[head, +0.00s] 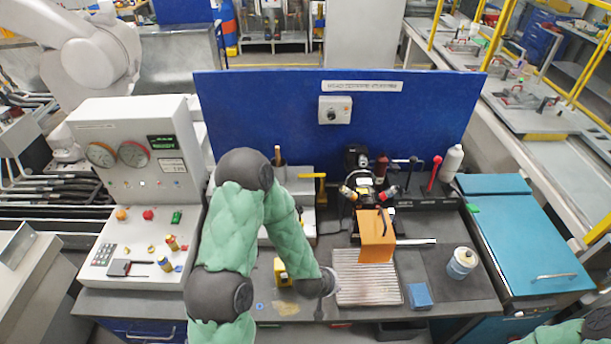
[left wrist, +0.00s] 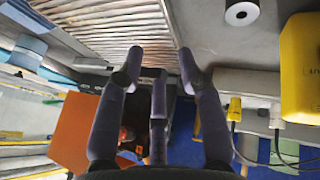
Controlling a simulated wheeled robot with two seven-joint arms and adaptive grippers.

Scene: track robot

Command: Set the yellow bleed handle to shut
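I cannot make out the handle in the left wrist view. My right gripper is out of view.
A yellow box (head: 283,272) stands beside my left wrist. An orange block (head: 374,236) stands by the ribbed mat (head: 365,285). A white gauge panel (head: 137,160) is at left. A blue board (head: 260,110) closes the back.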

